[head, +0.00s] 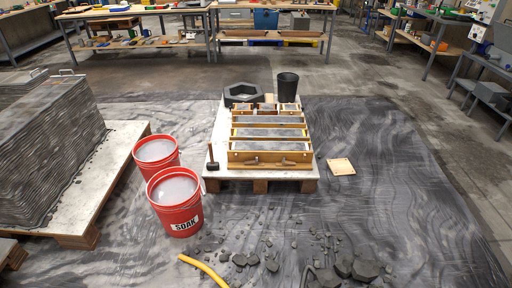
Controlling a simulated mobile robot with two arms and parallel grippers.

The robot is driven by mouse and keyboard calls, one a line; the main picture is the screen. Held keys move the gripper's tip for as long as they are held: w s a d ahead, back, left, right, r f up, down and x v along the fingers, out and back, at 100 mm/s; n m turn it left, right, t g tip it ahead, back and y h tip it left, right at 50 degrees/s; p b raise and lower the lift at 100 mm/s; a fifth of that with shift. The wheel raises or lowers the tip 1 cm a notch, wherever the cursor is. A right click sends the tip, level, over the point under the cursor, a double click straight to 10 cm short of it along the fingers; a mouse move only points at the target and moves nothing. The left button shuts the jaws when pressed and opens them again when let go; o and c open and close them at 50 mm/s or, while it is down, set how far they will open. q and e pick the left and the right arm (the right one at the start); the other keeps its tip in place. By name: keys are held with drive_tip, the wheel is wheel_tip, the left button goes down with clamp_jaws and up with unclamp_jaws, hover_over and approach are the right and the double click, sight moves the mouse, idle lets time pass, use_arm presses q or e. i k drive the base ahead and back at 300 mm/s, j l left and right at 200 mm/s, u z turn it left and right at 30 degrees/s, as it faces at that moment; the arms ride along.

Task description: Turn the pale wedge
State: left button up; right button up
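No pale wedge can be made out for certain. Two small brown pieces lie along the front board of a wooden formwork (262,169), too small to tell their shape. The formwork stands on a pallet (218,183) in the middle of the view, with grey fill between its wooden bars. A flat pale wooden piece (341,166) lies on the floor sheet just right of the pallet. A dark mallet (211,157) stands upright at the pallet's left front corner. Neither of my grippers is in view.
Two red buckets (175,203) stand left of the pallet. A layered concrete wall (45,150) is on a pallet at left. Grey rubble (358,267) and a yellow hose (204,270) lie in front. A black bucket (287,87) stands behind the formwork. The sheet is clear at right.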

sight(283, 162)
drive_tip(key=i+j+z, duration=0.4)
drive_tip(key=j, duration=0.25)
drive_tip(key=i+j+z, duration=0.2)
drive_tip(key=j, duration=0.15)
drive_tip(key=i, duration=0.45)
